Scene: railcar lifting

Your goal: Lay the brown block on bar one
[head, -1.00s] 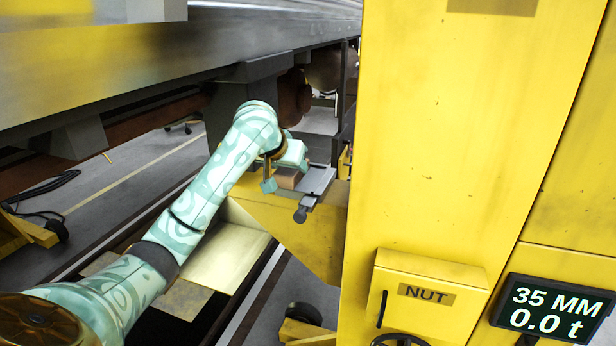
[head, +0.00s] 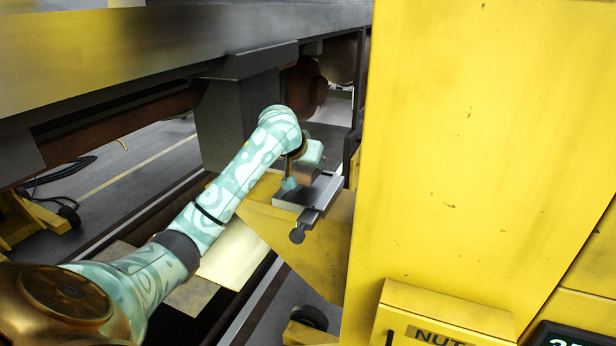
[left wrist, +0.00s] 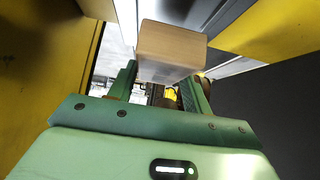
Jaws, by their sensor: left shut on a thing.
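The brown block (head: 307,173) is in my left gripper (head: 304,174), above the far left part of a grey metal plate (head: 322,191). The plate lies on top of a yellow bracket arm (head: 318,238). I cannot tell whether the block touches the plate. No label shows which part is bar one. In the left wrist view the block (left wrist: 170,45) sits between the green fingers of my left gripper (left wrist: 160,85), which is shut on it. My right gripper is out of view.
A tall yellow column (head: 470,150) stands close at the right, with a NUT box (head: 450,310) low on it. The dark railcar underside (head: 240,105) hangs close behind and left of my arm. A dark grey knob (head: 297,236) sticks out at the plate's near end.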

